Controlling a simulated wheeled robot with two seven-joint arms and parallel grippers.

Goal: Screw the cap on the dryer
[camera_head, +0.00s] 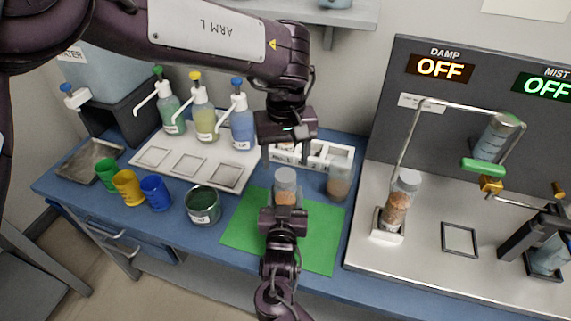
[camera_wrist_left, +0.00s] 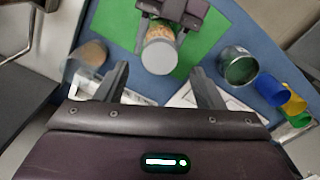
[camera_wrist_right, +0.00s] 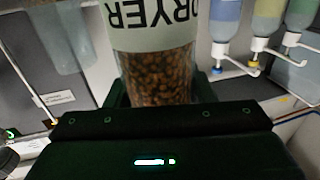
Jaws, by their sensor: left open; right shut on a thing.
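The dryer (camera_head: 286,196) is a clear jar of brown granules on the green mat (camera_head: 243,220). Its upside-down DRYER label (camera_wrist_right: 150,20) shows in the right wrist view. A grey round cap (camera_head: 286,175) sits on its top, and the cap (camera_wrist_left: 160,57) also shows in the left wrist view; I cannot tell how tight it is. My right gripper (camera_head: 283,212) is shut on the dryer from the near side. My left gripper (camera_head: 287,143) is open and empty above and behind the cap, pointing down, its two fingers (camera_wrist_left: 162,75) apart.
A white rack (camera_head: 325,153) and another jar (camera_head: 339,182) stand behind and right of the mat. Pump bottles (camera_head: 204,113) and coloured cups (camera_head: 128,187) are farther left. A machine with a capped jar (camera_head: 398,205) is right.

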